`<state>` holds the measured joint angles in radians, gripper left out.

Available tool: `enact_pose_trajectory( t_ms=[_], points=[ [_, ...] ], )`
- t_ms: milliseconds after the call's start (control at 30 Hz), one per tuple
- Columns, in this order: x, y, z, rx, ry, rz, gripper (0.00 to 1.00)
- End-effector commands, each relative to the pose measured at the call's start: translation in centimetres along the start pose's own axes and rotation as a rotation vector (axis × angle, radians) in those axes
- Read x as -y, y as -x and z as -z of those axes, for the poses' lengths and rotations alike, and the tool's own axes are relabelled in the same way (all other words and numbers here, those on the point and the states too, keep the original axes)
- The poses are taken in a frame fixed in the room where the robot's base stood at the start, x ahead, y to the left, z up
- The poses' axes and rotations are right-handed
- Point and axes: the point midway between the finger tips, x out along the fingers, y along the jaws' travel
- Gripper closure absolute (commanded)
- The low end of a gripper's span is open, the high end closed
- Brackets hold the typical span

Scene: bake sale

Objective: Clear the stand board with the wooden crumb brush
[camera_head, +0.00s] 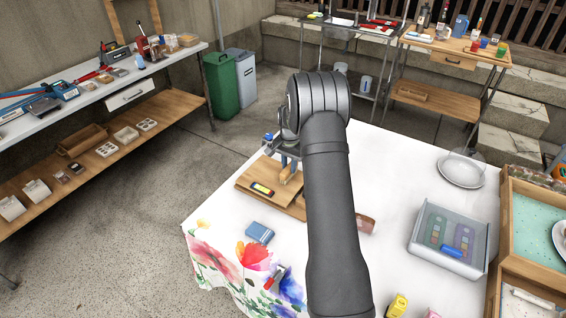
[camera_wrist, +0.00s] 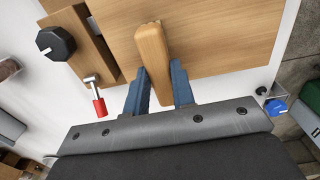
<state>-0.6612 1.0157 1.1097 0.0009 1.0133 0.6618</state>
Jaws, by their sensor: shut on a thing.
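The wooden stand board (camera_head: 250,176) lies on the white table, left of my arm; it also fills the top of the wrist view (camera_wrist: 225,35). My gripper (camera_wrist: 160,85) has its two blue fingers either side of the wooden crumb brush (camera_wrist: 151,48), shut on it. The brush's pale rounded handle points up the picture over the board. In the head view the brush (camera_head: 286,176) shows small beside my gripper (camera_head: 290,160). Its bristles are hidden, and I cannot tell whether it touches the board. No crumbs can be made out.
A blue box (camera_head: 259,232) and a clear bin (camera_head: 447,241) stand on the tablecloth, with a white plate (camera_head: 461,171) farther back.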

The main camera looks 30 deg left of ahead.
Motion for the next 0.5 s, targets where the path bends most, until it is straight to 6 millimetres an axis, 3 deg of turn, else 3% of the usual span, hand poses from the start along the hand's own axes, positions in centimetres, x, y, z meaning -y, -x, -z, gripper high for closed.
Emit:
enact_pose_trajectory(
  t_ms=[300, 500],
  points=[
    [-3.0, -0.1, 0.0, 0.002, -0.001, -0.001, 1.00],
    [-0.7, -0.1, 0.0, 0.001, 0.002, 0.000, 1.00]
  ],
)
